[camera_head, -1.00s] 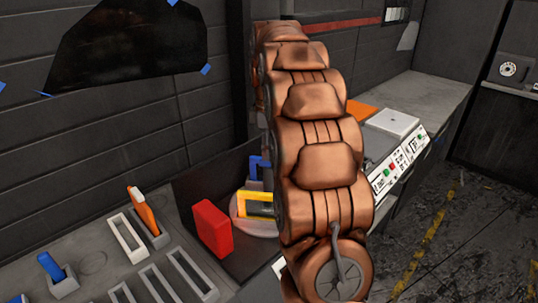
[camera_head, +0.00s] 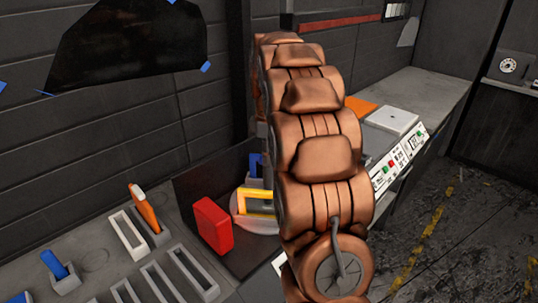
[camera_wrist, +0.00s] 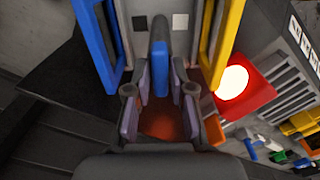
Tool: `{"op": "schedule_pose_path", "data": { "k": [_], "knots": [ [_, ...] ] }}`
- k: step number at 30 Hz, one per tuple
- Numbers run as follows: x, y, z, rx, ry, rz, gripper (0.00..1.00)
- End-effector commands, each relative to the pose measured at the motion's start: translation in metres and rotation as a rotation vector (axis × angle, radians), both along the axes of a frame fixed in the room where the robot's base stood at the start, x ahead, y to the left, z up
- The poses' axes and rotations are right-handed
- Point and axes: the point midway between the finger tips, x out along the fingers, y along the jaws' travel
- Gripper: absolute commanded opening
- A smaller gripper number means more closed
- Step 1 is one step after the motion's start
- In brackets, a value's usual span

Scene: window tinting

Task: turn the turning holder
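The turning holder (camera_head: 262,226) is a pale round stand on a dark base in the head view, partly hidden behind my copper arm. A yellow frame (camera_head: 256,193) and a blue frame (camera_head: 256,165) stand on it. In the wrist view, the blue frame (camera_wrist: 86,45) is at the left and the yellow frame (camera_wrist: 232,35) is at the right. My gripper (camera_wrist: 161,72) has a finger on each side of an upright blue bar (camera_wrist: 160,50) between these frames. The fingertips are close to the bar; I cannot tell if they touch it. The head view hides my gripper.
A red block (camera_head: 212,226) stands left of the holder. Grey slotted racks (camera_head: 127,235) hold an orange tool (camera_head: 145,207) and a blue tool (camera_head: 55,265). A control panel (camera_head: 398,158) lies right of my arm. A red block with a bright spot (camera_wrist: 258,100) shows in the wrist view.

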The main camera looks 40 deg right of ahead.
Motion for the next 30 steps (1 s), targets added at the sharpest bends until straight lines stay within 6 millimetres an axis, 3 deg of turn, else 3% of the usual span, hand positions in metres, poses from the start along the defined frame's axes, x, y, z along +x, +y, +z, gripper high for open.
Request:
{"op": "schedule_pose_path", "data": {
  "k": [6, 30],
  "knots": [
    [0.0001, 0.0000, 0.0000, 0.000, 0.000, 0.000, 0.00],
    [-0.0020, -0.0056, -0.0006, -0.004, -0.001, 0.030, 0.00]
  ]
}}
